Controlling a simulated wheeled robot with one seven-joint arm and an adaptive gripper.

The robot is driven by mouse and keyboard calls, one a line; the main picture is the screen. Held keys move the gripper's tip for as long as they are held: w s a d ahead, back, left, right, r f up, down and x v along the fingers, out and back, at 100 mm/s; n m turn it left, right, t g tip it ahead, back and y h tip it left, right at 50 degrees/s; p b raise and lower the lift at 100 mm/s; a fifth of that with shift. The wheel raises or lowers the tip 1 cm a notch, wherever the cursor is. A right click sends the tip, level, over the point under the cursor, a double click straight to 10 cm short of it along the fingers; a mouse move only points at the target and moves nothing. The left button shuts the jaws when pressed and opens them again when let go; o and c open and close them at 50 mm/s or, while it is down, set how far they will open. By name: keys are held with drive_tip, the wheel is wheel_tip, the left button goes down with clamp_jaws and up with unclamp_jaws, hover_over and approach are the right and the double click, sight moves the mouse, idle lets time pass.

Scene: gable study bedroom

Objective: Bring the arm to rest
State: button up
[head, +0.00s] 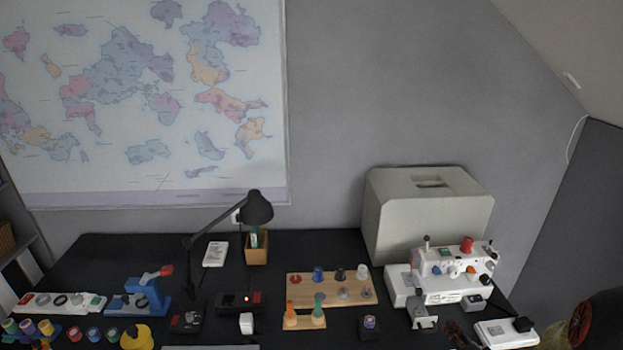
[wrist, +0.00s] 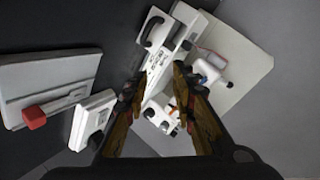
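My gripper (wrist: 158,78) shows in the wrist view with its two brown and black fingers apart. Nothing is held between them. The white sewing machine (wrist: 158,108) lies beyond the fingertips, partly hidden by the fingers; I cannot tell how far off it is. In the head view the sewing machine (head: 440,268) stands at the right of the black desk (head: 330,243).
A pale machine cover (head: 428,212) stands behind the sewing machine. A white pedal (head: 507,333) lies at the desk's right front. A black lamp (head: 257,208), wooden spool board (head: 330,287) and blue press (head: 148,297) occupy the middle and left. The back left of the desk is clear.

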drive_tip(key=s+a+r+n+g+h, duration=0.1)
drive_tip(key=s+a+r+n+g, duration=0.15)
drive_tip(key=r, duration=0.65)
drive_tip(key=s+a+r+n+g+h, duration=0.1)
drive_tip(key=a+r+n, duration=0.25)
drive_tip(key=r, duration=0.45)
drive_tip(key=s+a+r+n+g+y, duration=0.1)
drive_tip(key=s+a+r+n, duration=0.2)
drive_tip(key=s+a, duration=0.5)
drive_tip(key=s+a+r+n+g+y, duration=0.1)
drive_tip(key=s+a+r+n+g, duration=0.1)
drive_tip(key=s+a+r, duration=0.3)
drive_tip(key=s+a+n, duration=0.1)
drive_tip(key=s+a, duration=0.2)
drive_tip(key=s, duration=0.4)
drive_tip(key=shift+s+a+r+y, duration=0.15)
drive_tip(key=shift+a+r+y, duration=0.05)
drive_tip(key=shift+y, duration=0.2)
